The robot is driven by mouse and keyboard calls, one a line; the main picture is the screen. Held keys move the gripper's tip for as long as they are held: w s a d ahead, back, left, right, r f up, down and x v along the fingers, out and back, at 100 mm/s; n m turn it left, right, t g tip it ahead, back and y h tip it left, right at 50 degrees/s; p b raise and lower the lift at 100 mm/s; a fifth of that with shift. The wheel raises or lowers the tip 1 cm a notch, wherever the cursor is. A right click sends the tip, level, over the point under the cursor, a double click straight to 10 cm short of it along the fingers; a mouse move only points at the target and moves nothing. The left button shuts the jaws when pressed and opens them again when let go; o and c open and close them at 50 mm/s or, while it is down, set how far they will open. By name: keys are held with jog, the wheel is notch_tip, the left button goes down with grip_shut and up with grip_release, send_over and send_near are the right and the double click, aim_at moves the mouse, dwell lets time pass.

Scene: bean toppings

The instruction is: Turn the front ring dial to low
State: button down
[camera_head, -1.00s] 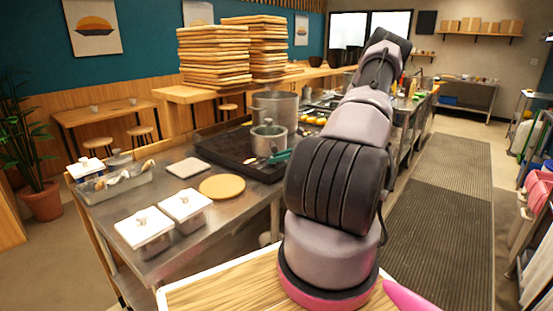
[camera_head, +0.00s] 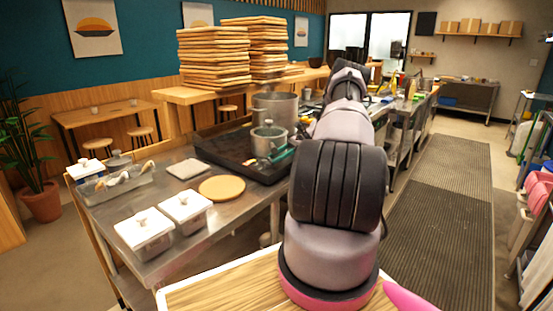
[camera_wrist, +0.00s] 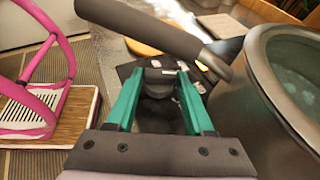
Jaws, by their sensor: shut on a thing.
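A round dark dial (camera_wrist: 158,84) with pale marks beside it sits on a dark panel in the wrist view. My gripper (camera_wrist: 156,78) has its two green fingers on either side of this dial and is shut on it. The fingers hide part of the dial, and I cannot read its setting. In the head view my gripper (camera_head: 276,157) reaches down at the front of the black cooktop (camera_head: 222,152), and the dial is too small to make out there.
A metal pot (camera_wrist: 268,75) stands close on the right in the wrist view. A dark handle (camera_wrist: 140,26) crosses just above my fingers. A round wooden board (camera_head: 222,188) and lidded white containers (camera_head: 144,230) lie on the steel counter (camera_head: 195,245).

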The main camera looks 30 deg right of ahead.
jog(key=shift+w+n+g, duration=0.25)
jog(key=shift+n+g, duration=0.85)
jog(key=shift+g, duration=0.3)
jog(key=shift+c, duration=1.4)
grip_release()
